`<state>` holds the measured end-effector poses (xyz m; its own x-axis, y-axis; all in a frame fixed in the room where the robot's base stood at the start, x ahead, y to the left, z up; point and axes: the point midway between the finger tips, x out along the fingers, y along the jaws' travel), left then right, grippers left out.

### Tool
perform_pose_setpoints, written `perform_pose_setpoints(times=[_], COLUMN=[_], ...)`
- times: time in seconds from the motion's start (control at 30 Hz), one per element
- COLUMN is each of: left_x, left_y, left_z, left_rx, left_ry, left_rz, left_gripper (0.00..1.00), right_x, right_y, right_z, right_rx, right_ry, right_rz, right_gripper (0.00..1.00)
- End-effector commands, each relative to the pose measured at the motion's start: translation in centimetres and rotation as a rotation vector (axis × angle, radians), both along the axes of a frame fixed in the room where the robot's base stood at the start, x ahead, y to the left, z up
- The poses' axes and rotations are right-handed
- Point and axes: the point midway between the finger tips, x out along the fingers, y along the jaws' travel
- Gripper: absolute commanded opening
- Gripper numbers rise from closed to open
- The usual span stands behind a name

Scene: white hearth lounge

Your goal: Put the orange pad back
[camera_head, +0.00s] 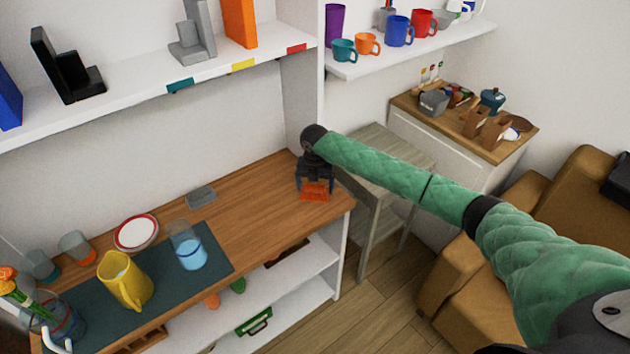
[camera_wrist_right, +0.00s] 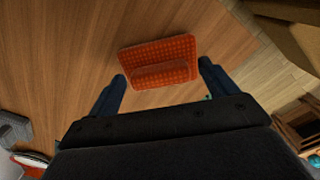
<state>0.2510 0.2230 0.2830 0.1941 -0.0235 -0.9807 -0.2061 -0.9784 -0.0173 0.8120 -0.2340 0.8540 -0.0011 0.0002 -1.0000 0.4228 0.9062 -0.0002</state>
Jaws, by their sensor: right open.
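The orange pad (camera_head: 316,190) lies at the right end of the wooden counter. It also shows in the right wrist view (camera_wrist_right: 158,62) as a rectangle with a dotted surface and a raised strip. My right gripper (camera_head: 314,184) is directly above and behind the pad, pointing down. In the right wrist view its two dark fingers (camera_wrist_right: 163,85) are apart, one towards each end of the pad, and nothing is held between them. I cannot tell whether they touch the pad. My left gripper is not in view.
On the wooden counter (camera_head: 262,207) are a grey pad (camera_head: 201,197), a red-rimmed plate (camera_head: 136,233), a glass of blue liquid (camera_head: 187,247) and a yellow pitcher (camera_head: 124,281) on a dark mat (camera_head: 213,264). Shelves hang above. A grey side table (camera_head: 372,141) stands at right.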

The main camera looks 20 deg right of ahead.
Motion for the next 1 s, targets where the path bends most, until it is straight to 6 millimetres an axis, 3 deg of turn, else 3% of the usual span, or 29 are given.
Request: perform_pose_setpoints(times=[0.13,0.7,1.0], left_x=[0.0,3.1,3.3], left_y=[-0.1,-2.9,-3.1], left_z=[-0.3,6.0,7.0], left_rx=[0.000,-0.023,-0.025], left_ry=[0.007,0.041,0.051], left_rz=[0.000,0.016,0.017], left_gripper=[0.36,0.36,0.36], right_x=[0.1,0.1,0.0], right_y=[0.0,0.0,0.0], right_z=[1.1,10.7,12.2], right_rx=[0.000,0.001,0.000], right_ry=[-0.002,-0.003,0.000], right_rz=[0.000,0.000,0.000], right_gripper=[0.85,0.85,0.85])
